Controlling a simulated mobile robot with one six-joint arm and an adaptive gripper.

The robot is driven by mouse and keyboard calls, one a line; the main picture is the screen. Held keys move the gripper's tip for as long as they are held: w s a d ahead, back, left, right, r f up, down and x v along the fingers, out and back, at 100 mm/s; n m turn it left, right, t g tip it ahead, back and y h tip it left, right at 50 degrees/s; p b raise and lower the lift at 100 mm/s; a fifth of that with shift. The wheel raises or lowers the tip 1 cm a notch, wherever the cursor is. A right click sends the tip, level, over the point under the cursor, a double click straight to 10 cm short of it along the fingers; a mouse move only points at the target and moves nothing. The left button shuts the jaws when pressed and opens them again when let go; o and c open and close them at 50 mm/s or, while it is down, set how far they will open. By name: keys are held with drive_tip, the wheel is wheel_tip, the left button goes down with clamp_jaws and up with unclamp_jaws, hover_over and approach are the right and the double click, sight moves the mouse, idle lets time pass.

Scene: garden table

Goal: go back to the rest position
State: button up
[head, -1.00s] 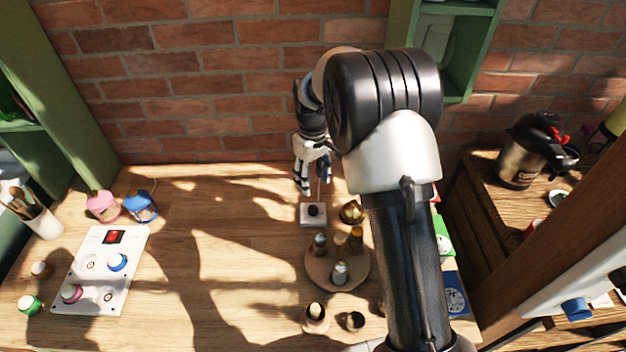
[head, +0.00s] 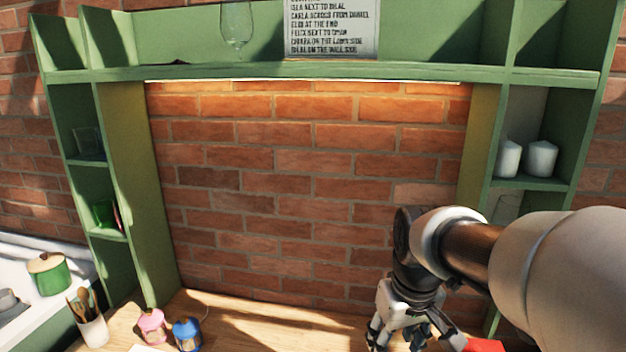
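My gripper (head: 392,338) hangs at the lower right of the head view, pointing down in front of the brick wall. Its fingertips are cut off by the bottom edge of the picture, so I cannot see whether it is open or shut, or whether anything is between the fingers. My arm reaches in from the right edge, and its pale and dark links cover the lower right corner. A red thing (head: 484,345) shows just right of the gripper, mostly hidden.
The wooden table (head: 262,325) shows only along the bottom. A pink jar (head: 152,326), a blue jar (head: 187,333) and a utensil cup (head: 92,328) stand at its left. A green shelf frame (head: 330,72) surrounds the brick wall, with a glass (head: 237,25) and candles (head: 541,158).

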drive_tip(key=s+r+m+t, duration=0.1)
drive_tip(key=s+m+t, duration=0.1)
drive_tip(key=s, duration=1.7)
drive_tip(key=shift+m, duration=0.3)
drive_tip(key=shift+w, duration=0.1)
drive_tip(key=shift+c, duration=0.5)
